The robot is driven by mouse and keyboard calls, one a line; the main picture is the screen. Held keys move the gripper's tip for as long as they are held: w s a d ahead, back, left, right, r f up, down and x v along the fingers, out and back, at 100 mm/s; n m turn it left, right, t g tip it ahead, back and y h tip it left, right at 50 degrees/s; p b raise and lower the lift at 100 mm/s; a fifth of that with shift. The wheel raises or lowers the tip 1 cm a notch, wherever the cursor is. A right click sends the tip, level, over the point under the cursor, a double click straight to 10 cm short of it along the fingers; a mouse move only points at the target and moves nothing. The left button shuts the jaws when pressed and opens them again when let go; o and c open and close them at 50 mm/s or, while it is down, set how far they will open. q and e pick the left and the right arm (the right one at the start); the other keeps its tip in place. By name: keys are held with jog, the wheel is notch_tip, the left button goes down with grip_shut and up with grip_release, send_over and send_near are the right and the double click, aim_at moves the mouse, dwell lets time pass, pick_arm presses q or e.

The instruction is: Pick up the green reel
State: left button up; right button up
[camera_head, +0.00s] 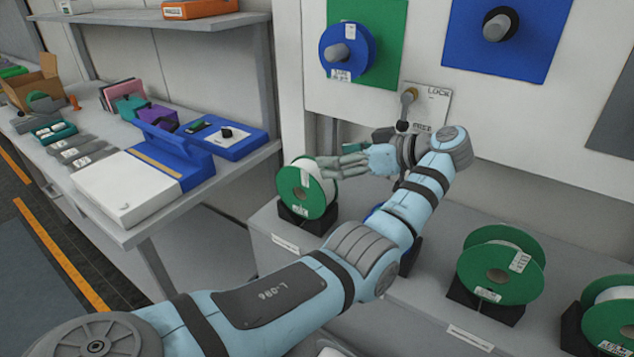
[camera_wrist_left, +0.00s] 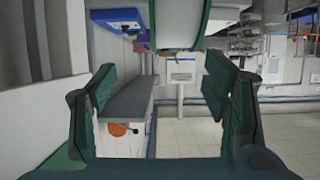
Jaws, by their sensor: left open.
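A green reel (camera_head: 299,192) with a white winding stands upright in a black cradle on the grey bench, near the centre of the head view. My left gripper (camera_head: 335,165) is at its right side, with its fingers close to the reel's upper right. The left wrist view shows the fingers spread wide (camera_wrist_left: 160,90), with the reel's white winding and green rims (camera_wrist_left: 177,22) at the top, beyond the fingertips. I cannot tell whether the fingers touch it. Two more green reels (camera_head: 482,272) (camera_head: 612,325) stand farther right on the bench. My right gripper is not in view.
A blue reel (camera_head: 346,64) hangs on a green wall panel (camera_head: 390,25), beside a blue panel (camera_head: 540,30). Something blue on the bench is mostly hidden behind my left arm. A side table (camera_head: 125,228) at left holds boxes and trays.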

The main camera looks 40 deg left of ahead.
aim_at(294, 161)
pick_arm(q)
jog(key=s+a, duration=0.1)
jog(key=a, duration=0.1)
jog(key=a+f, duration=0.1)
jog(key=a, duration=0.1)
jog(key=s+a, duration=0.1)
jog(key=a, duration=0.1)
jog(key=shift+s+f, duration=0.25)
jog(key=shift+s, duration=0.1)
jog(key=x, duration=0.3)
jog(key=f+p+x, duration=0.1)
jog(key=x, duration=0.1)
jog(key=shift+w+d, duration=0.15)
jog(key=shift+w, duration=0.1)
jog(key=shift+s+a+f, duration=0.1)
jog(key=shift+s+a, duration=0.1)
jog(key=shift+a, duration=0.1)
jog(key=shift+d, duration=0.1)
jog(key=c, duration=0.7)
grip_shut()
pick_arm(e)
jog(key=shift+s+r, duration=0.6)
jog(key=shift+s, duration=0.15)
